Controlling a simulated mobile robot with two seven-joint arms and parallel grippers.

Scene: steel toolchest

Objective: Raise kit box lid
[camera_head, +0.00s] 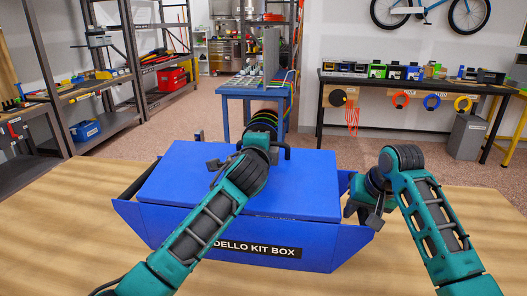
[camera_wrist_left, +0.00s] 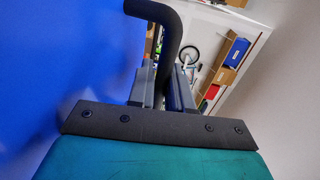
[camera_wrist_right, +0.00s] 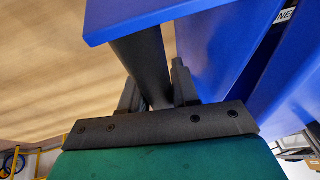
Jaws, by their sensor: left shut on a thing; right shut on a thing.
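The blue kit box (camera_head: 160,225) stands on the wooden table, with a black label on its front. Its blue lid (camera_head: 175,180) covers most of the top; I cannot tell whether there is a gap beneath it. My left arm crosses the lid. My left gripper (camera_wrist_left: 164,88) is shut on a black bent handle (camera_wrist_left: 158,28) beside a blue panel; the arm partly hides this grip in the head view. My right gripper (camera_wrist_right: 157,88) is shut on a dark bar (camera_wrist_right: 143,62) under a blue edge at the box's right side. In the head view, that gripper (camera_head: 357,198) shows beside the right wall.
The wooden table top (camera_head: 60,220) is bare to the left and right of the box. Behind it stand a blue workbench (camera_head: 240,92), metal shelves (camera_head: 110,85) at left and a black table (camera_head: 400,82) with small goods. A grey bin (camera_head: 468,135) stands at right.

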